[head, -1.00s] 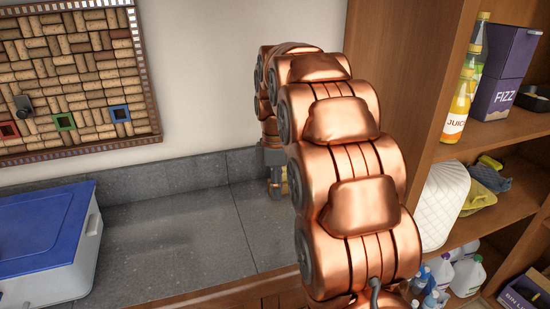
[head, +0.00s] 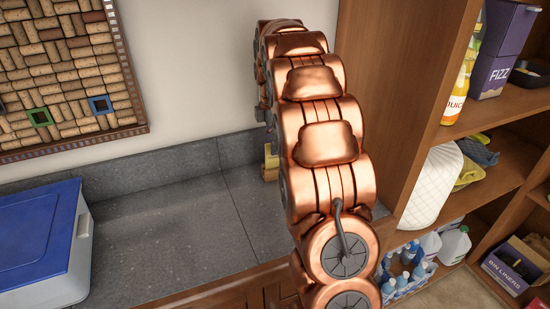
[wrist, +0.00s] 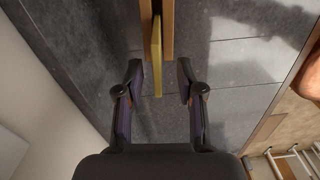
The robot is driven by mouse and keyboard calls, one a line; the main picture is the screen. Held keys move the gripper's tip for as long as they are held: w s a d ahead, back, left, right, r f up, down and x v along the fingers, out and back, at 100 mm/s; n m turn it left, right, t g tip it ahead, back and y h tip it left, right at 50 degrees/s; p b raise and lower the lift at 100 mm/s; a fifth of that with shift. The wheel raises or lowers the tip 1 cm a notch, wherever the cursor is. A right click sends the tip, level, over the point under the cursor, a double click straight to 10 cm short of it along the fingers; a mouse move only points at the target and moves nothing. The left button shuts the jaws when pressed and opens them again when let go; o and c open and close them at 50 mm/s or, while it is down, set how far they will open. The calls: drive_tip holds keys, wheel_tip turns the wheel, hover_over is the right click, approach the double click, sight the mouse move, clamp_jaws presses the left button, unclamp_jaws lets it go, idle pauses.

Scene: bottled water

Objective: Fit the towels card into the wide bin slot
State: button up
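In the wrist view my gripper (wrist: 160,70) is open. A thin yellow upright piece (wrist: 157,60), seen edge-on, stands between its fingers with a gap on each side. I cannot tell whether it is the towels card; no lettering shows. In the head view a small yellow piece (head: 270,162) shows just left of my copper arm, against the counter's back. My gripper is hidden behind the arm there. No bin slot can be made out in either view.
A wooden strip (wrist: 168,28) adjoins the yellow piece in the wrist view. The grey counter (head: 190,235) is bare between a blue-lidded white box (head: 78,250) and my arm. Wooden shelves (head: 510,130) with bottles and boxes stand right. A cork board (head: 65,75) hangs behind.

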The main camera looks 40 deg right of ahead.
sight(275, 158)
drive_tip(key=shift+d+f+p, duration=0.2)
drive_tip(key=shift+f+p, duration=0.4)
drive_tip(key=shift+f, duration=0.85)
drive_tip(key=shift+d+f+p, duration=0.15)
drive_tip(key=shift+f+p, duration=0.45)
drive_tip(key=shift+f, duration=0.85)
drive_tip(key=shift+c, duration=0.3)
clamp_jaws()
